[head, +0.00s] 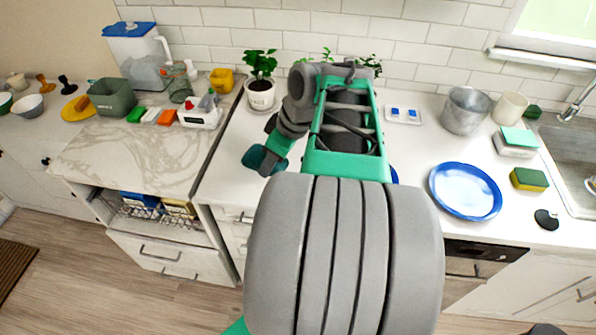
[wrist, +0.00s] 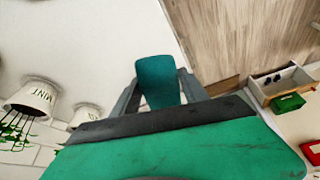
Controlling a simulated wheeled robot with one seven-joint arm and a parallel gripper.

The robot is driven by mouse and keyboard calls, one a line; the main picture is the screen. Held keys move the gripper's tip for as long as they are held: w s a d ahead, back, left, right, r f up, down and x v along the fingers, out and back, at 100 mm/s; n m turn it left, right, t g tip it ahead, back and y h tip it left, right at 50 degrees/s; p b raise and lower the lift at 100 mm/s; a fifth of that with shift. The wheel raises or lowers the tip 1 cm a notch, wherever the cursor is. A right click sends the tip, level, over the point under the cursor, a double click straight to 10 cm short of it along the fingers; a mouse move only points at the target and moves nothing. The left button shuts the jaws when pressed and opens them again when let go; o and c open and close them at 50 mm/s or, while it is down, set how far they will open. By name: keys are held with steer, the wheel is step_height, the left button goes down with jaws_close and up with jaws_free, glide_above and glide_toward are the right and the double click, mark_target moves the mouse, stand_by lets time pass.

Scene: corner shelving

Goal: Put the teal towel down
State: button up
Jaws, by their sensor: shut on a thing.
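The teal towel (head: 256,158) is held at the end of my arm, over the left part of the white counter (head: 222,180) in the head view. In the wrist view the towel (wrist: 158,80) stands out between the two grey fingers of my gripper (wrist: 160,95). My gripper (head: 272,160) is shut on the towel. Whether the towel's lower edge touches the counter, I cannot tell. My arm hides part of the counter's middle.
Potted plants stand along the back wall, one (head: 262,95) just behind the towel. A white caddy (head: 200,116) sits to the left on the marbled counter (head: 130,150). A blue plate (head: 466,191) lies to the right. Bare counter surrounds the towel, with the front edge close by.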

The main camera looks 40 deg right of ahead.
steer(key=s+d+n+y, duration=0.1)
steer(key=s+d+n, duration=0.2)
steer(key=s+d, duration=0.7)
steer(key=shift+g, duration=0.3)
steer(key=w+f, duration=0.2)
steer(key=w, duration=0.1)
steer(key=w+d+f, duration=0.1)
steer(key=w+f, duration=0.2)
steer(key=w, duration=0.1)
steer(key=w+d+f+p, duration=0.1)
steer(key=w+f, duration=0.2)
steer(key=w, duration=0.1)
steer(key=shift+w+d+f, duration=0.1)
steer(key=shift+f, duration=0.15)
step_height(320, 180, down, 3)
steer(key=shift+w+r+p, duration=0.1)
steer(key=shift+w+p, duration=0.05)
steer(key=shift+p, duration=0.5)
steer(key=shift+f, duration=0.45)
steer(key=o, duration=1.2)
steer(key=shift+r, duration=0.1)
